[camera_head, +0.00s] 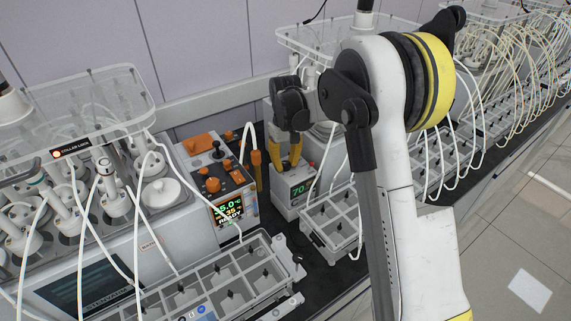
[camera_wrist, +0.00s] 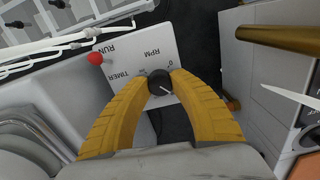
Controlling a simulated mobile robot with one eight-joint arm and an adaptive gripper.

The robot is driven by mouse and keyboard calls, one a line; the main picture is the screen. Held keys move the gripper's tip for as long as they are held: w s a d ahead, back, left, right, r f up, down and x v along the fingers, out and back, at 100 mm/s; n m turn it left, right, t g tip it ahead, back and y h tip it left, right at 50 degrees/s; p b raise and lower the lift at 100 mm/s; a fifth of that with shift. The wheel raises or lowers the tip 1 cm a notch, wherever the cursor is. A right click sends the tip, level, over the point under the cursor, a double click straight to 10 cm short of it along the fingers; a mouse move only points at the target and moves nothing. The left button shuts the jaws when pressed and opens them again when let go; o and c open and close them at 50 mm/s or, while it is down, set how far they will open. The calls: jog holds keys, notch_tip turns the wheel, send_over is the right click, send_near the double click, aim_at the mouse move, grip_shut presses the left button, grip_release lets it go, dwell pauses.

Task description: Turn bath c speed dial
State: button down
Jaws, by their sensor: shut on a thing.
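The speed dial (camera_wrist: 160,84) is a small black knob with a white pointer line, on a light panel marked RPM, TIMER and RUN in the wrist view. My gripper (camera_wrist: 161,77) has its yellow fingers shut on the dial, one on each side. In the head view my gripper (camera_head: 286,163) points down at the top of a light grey control box (camera_head: 288,204) with a green display reading about 70. The dial itself is hidden there by the fingers. No bath letter can be read.
A red knob (camera_wrist: 95,58) stands near the RUN mark. Left of the box is a unit (camera_head: 228,209) with an orange-knobbed top and lit display. Grey racks (camera_head: 330,222) and white tubes lie close by. A brass-coloured rod (camera_wrist: 278,39) crosses the wrist view's upper right.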

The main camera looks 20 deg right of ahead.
aim_at(286, 164)
dwell(0.3)
jog(key=c, duration=1.1)
grip_release()
notch_tip(286, 164, up, 12)
jog(key=shift+s, duration=0.15)
jog(key=s+r+t+b, duration=0.2)
jog(key=s+b, duration=0.2)
jog(key=s, duration=0.5)
jog(key=s+f+m+t+b, duration=0.1)
jog(key=s+f+b, duration=0.1)
jog(key=s, duration=0.5)
jog(key=s+f+t+b, duration=0.2)
jog(key=s+f, duration=0.2)
jog(key=s, duration=0.2)
jog(key=s+f+m+t+b, duration=0.1)
jog(key=s+f+t+b, duration=0.1)
jog(key=s+f, duration=0.2)
jog(key=shift+s+m+b, duration=0.3)
jog(key=shift+s+b, duration=0.1)
jog(key=shift+s, duration=1.4)
